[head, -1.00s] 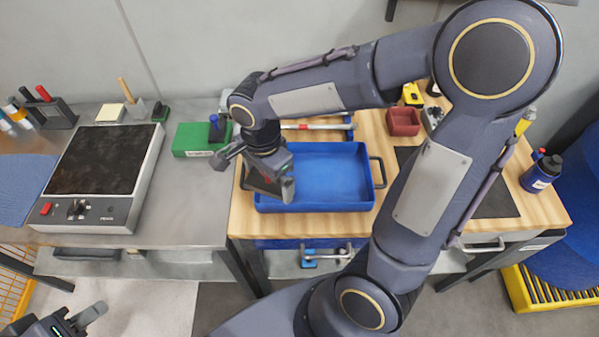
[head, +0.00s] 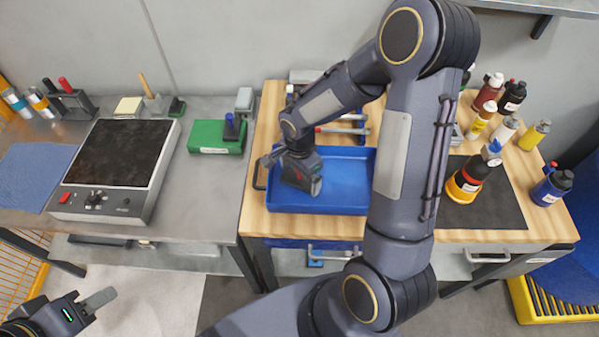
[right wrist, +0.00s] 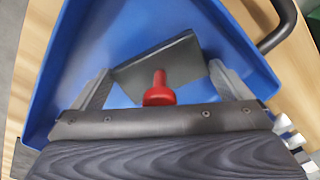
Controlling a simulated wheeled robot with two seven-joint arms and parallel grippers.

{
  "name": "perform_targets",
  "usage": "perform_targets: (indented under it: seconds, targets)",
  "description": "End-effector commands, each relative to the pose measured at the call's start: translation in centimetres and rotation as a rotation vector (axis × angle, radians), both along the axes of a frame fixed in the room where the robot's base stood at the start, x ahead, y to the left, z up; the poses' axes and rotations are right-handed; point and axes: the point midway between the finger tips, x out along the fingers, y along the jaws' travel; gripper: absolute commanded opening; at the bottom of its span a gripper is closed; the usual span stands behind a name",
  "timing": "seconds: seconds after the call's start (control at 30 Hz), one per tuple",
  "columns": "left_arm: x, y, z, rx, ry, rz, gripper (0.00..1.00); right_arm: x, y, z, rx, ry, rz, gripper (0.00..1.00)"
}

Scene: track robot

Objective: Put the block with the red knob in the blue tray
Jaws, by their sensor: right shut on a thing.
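The blue tray (head: 347,182) lies on the wooden bench top, and its floor and walls fill much of the right wrist view (right wrist: 205,22). My right gripper (head: 298,180) is over the left part of the tray, pointing down. In the right wrist view it is shut on a dark grey block (right wrist: 160,68) with a red knob (right wrist: 160,90). The block is within the tray's outline; I cannot tell whether it touches the floor.
A green box (head: 215,137) and a black-topped hot plate (head: 118,155) stand on the steel bench at left. Several bottles (head: 483,125) crowd the right of the wooden bench beside a dark mat (head: 490,205). My right arm hides part of the bench.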

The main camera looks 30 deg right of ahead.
Motion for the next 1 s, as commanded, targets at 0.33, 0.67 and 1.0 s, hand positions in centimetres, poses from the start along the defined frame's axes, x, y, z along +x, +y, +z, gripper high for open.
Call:
perform_targets:
  seconds: [0.33, 0.67, 1.0]
  targets:
    - [0.0, 0.0, -0.4, 0.000, 0.000, 0.000, 0.36, 0.1, 0.0, -0.3, -0.001, -0.002, 0.000, 0.53]
    - [0.0, 0.0, -0.1, 0.000, 0.000, 0.000, 0.36, 0.0, 0.0, -0.1, 0.000, 0.000, -0.001, 1.00]
    - [0.0, 0.0, -0.2, 0.000, 0.000, 0.000, 0.36, 0.2, 0.0, 5.2, -0.001, -0.008, -0.002, 1.00]
